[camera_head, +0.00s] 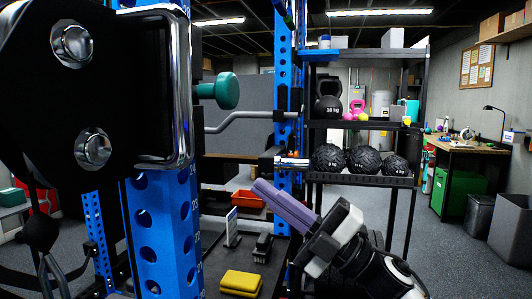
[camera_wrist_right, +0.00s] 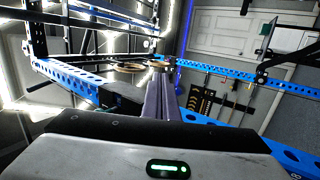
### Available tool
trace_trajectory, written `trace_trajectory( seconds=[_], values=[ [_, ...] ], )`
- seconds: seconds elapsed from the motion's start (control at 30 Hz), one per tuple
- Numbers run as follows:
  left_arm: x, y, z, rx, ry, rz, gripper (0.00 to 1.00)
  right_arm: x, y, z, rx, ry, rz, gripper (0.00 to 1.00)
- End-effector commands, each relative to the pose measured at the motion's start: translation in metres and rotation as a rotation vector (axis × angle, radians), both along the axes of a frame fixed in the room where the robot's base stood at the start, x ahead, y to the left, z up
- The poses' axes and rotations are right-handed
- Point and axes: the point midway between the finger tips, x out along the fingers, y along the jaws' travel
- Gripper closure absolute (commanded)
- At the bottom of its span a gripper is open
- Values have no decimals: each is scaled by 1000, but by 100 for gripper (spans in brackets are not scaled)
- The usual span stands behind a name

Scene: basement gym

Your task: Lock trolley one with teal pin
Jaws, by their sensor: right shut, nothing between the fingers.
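A black trolley (camera_head: 105,95) with a chrome edge and two round bolts fills the upper left of the head view, against a blue perforated upright (camera_head: 165,230). No number shows on it. The teal pin (camera_head: 225,91) shows its round knob just right of the trolley; its shaft points left and its tip is hidden. My right gripper (camera_head: 262,188) has purple fingers, closed together and empty, below and right of the pin, apart from it. In the right wrist view the closed fingers (camera_wrist_right: 160,82) point away over a blue beam. My left gripper is not in view.
A shelf with black balls (camera_head: 362,160) and kettlebells (camera_head: 328,104) stands behind. A yellow block (camera_head: 241,282), a dark brush-like item (camera_head: 263,248) and an orange tray (camera_head: 248,199) lie below. A second blue upright (camera_head: 284,150) rises just behind my right gripper.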

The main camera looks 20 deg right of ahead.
Motion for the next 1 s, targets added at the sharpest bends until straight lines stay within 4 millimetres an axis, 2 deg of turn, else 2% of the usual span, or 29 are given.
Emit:
trace_trajectory(
  seconds=[0.03, 0.1, 0.2, 0.3, 0.5, 0.63, 0.8, 1.0],
  values=[
    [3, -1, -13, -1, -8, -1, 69, -16, 3, 31, -110, -150, 11, 100],
    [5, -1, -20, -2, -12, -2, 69, -41, 7, 67, -259, -327, 19, 100],
    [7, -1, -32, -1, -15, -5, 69, -79, 9, 104, -484, -554, 4, 100],
    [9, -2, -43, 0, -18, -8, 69, -116, 2, 128, -714, -741, -48, 100],
    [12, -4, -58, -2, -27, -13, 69, -171, -32, 154, -1094, -956, -215, 100],
    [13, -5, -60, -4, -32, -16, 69, -193, -53, 162, -1235, -1001, -306, 100],
    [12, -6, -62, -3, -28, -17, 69, -202, -62, 167, -1304, -1013, -353, 100],
    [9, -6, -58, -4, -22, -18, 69, -188, -39, 169, -1306, -1018, -351, 100]
  ],
)
